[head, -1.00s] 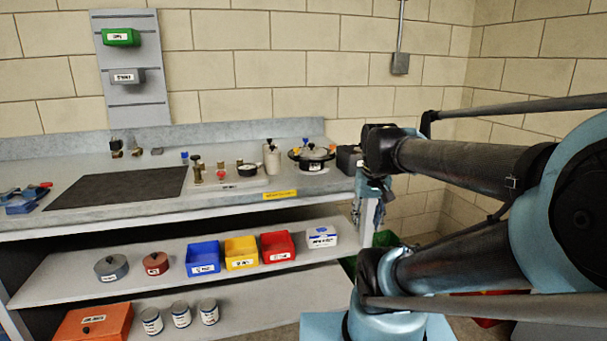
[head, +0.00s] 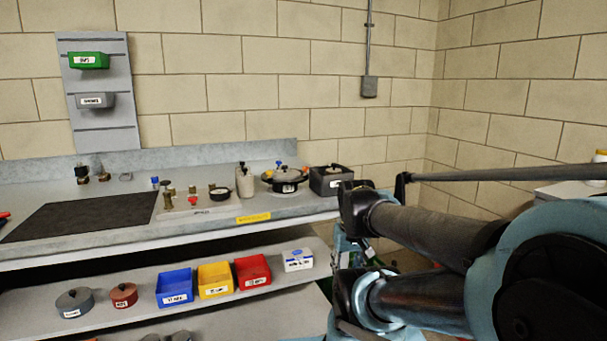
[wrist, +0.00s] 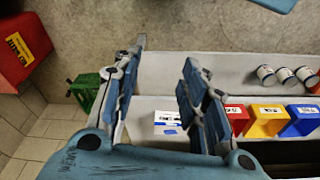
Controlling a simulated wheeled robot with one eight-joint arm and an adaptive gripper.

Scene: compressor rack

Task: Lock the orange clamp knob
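I cannot clearly make out the orange clamp knob. A dark lidded pot (head: 285,185) on the bench top has small orange and blue parts at its rim, too small to tell apart. My gripper (wrist: 160,65) is open and empty in the wrist view, its two blue fingers spread apart. It points down beside the bench's right end, over the lower shelf and floor. In the head view my arm hides most of the gripper, right of and below the pot.
A dark box (head: 330,181) stands right of the pot. A white plate with brass fittings and a red knob (head: 193,201) lies to its left. Blue (head: 175,289), yellow (head: 215,280) and red (head: 252,271) bins and a white box (head: 297,260) sit on the shelf below.

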